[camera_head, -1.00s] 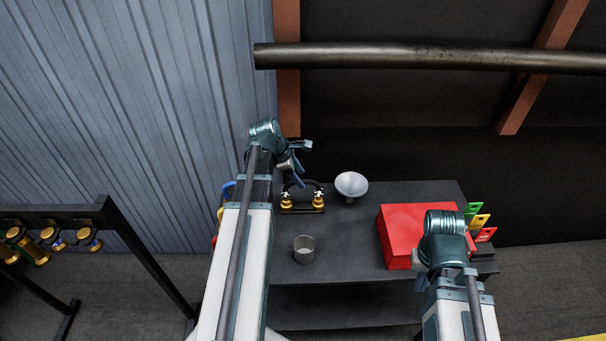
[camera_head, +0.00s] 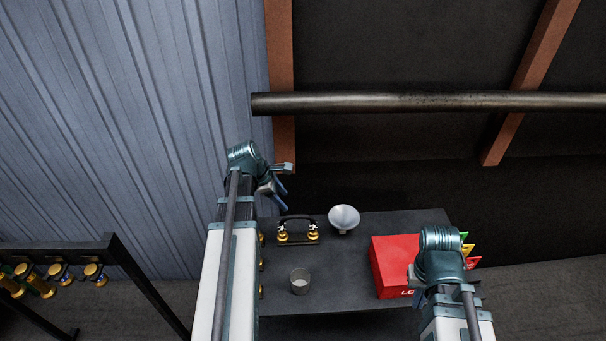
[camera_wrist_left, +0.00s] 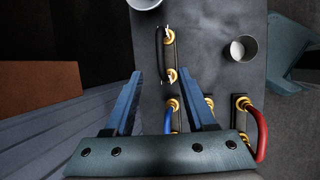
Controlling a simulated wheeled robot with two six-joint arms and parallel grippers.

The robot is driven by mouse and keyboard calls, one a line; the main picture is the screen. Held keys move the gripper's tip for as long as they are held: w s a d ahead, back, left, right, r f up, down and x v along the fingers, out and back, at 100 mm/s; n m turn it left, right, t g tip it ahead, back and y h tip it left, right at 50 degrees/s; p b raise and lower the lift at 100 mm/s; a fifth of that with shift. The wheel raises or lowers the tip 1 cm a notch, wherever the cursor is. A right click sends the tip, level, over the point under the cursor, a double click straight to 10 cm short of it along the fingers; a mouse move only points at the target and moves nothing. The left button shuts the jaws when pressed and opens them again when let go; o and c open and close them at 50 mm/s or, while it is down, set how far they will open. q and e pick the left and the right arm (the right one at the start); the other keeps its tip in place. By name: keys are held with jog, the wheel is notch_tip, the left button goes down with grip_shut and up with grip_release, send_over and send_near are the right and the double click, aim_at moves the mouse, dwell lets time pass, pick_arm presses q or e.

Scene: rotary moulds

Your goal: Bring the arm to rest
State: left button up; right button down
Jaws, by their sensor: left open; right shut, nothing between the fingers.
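My left arm reaches up from the bottom of the head view. My right gripper (camera_head: 418,298) is near the red box at the lower right. It is shut and empty, mostly hidden behind its own wrist.
The dark table (camera_head: 340,285) carries a pale funnel-like bowl (camera_head: 344,218), a grey cup (camera_head: 300,281) and a red box (camera_head: 393,265). Blue (camera_wrist_left: 169,119) and red (camera_wrist_left: 262,135) handles line its edge. A rack (camera_head: 110,262) stands left. A dark pipe (camera_head: 430,103) crosses above.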

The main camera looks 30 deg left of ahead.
pick_arm(q)
jog(key=s+d+f+m+g+y+b, duration=0.1)
jog(key=s+d+f+m+b, duration=0.2)
jog(key=d+m, duration=0.6)
jog(key=s+d+f+m+g+y+b, duration=0.1)
jog(key=s+d+f+m+g+b, duration=0.1)
jog(key=d+m, duration=0.7)
jog(key=s+d+f+m+g+y+b, duration=0.1)
jog(key=s+d+f+m+b, duration=0.3)
jog(key=d+m, duration=0.5)
jog(key=s+d+f+y, duration=0.1)
jog(key=s+d+f, duration=0.1)
jog(key=d, duration=0.4)
jog(key=shift+s+m, duration=0.3)
jog(key=shift+s, duration=0.2)
jog(key=shift+d, duration=0.1)
